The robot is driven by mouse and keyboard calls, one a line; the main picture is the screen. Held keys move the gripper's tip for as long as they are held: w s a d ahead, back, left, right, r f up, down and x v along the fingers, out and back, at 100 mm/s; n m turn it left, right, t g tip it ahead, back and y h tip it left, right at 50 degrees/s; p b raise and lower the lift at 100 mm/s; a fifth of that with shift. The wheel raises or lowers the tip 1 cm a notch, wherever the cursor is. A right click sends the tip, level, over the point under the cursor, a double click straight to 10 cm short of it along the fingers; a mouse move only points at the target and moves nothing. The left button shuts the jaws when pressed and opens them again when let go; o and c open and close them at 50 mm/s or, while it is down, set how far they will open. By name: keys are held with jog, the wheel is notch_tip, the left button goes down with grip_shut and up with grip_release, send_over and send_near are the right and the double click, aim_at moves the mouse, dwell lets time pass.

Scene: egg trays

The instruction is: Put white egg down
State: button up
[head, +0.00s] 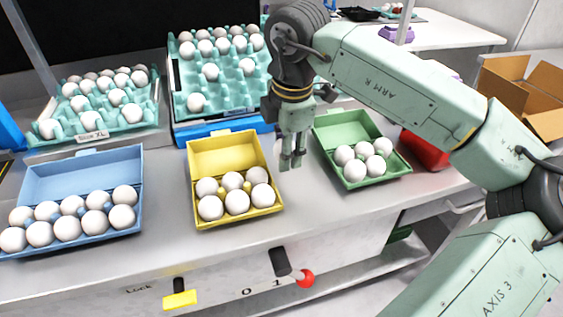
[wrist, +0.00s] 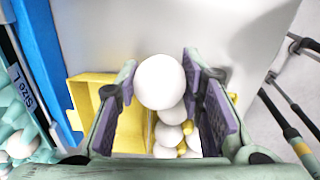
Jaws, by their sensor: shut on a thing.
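My gripper (head: 291,162) hangs above the grey worktop, between the yellow carton and the green carton in the head view. In the wrist view its purple-padded fingers (wrist: 170,95) are shut on a white egg (wrist: 160,80). The yellow carton (head: 222,143) is open just left of my gripper and holds several white eggs (head: 232,181). The carton also shows below the fingers in the wrist view (wrist: 92,90), with the held egg above its edge and eggs partly hidden behind the fingers.
An open green carton (head: 345,130) with several eggs is to the right. An open blue carton (head: 80,175) with several eggs is to the left. Teal egg trays (head: 225,80) stand at the back. A red object (head: 425,150) lies beyond the green carton. The worktop before the green carton is clear.

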aim_at(285, 179)
jog(key=shift+f+p, duration=0.4)
jog(key=shift+f, duration=1.8)
jog(key=shift+f, duration=0.2)
jog(key=o, duration=0.7)
jog(key=shift+r, duration=0.1)
